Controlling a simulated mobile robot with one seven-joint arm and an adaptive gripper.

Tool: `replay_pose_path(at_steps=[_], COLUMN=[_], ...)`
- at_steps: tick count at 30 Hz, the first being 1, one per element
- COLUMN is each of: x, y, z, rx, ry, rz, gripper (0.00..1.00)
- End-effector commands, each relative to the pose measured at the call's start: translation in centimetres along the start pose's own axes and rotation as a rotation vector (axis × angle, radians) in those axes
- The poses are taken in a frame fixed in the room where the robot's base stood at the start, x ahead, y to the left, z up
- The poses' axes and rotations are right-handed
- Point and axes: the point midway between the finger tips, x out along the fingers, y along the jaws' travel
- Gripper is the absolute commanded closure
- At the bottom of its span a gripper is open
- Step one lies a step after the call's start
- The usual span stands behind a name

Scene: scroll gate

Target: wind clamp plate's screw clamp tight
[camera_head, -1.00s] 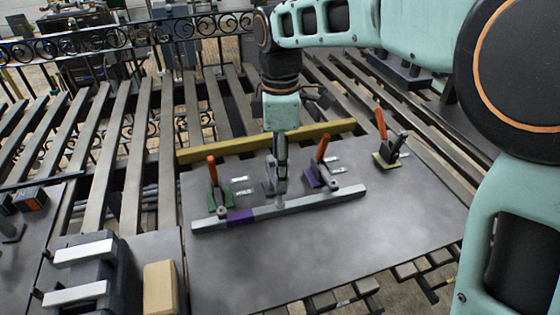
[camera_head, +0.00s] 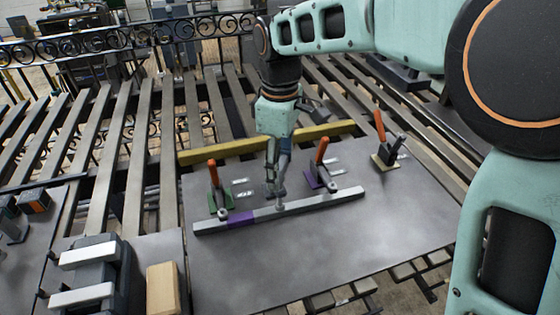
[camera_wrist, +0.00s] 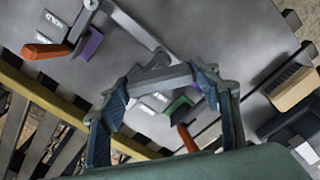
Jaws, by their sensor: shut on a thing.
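The grey clamp plate (camera_head: 330,245) lies flat over dark slats, with a long grey bar (camera_head: 320,202) across it that has one purple stretch. My gripper (camera_head: 275,188) is low over the bar's middle, shut on the screw clamp, whose small light tip (camera_head: 281,207) shows at the bar. In the wrist view my gripper (camera_wrist: 162,82) has its blue pads on either side of a grey crosspiece (camera_wrist: 155,77), which seems to be the clamp's handle. Most of the screw clamp is hidden by the fingers, so I cannot see its thread.
Orange-handled clamps stand on green (camera_head: 219,198), purple (camera_head: 317,177) and yellow (camera_head: 386,157) bases, the first two close beside my gripper. A yellow beam (camera_head: 220,150) runs behind. A wooden block (camera_head: 163,288) is at lower left. The plate's front is clear.

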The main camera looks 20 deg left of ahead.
Motion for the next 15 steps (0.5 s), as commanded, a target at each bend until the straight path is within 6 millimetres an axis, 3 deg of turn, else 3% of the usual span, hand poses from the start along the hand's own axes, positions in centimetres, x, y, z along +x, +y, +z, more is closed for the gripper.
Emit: replay_pose_path(at_steps=[15], x=[-0.14], y=[-0.02], z=[-0.08], rx=[0.490], ry=[0.001], rz=[0.000], gripper=[0.67])
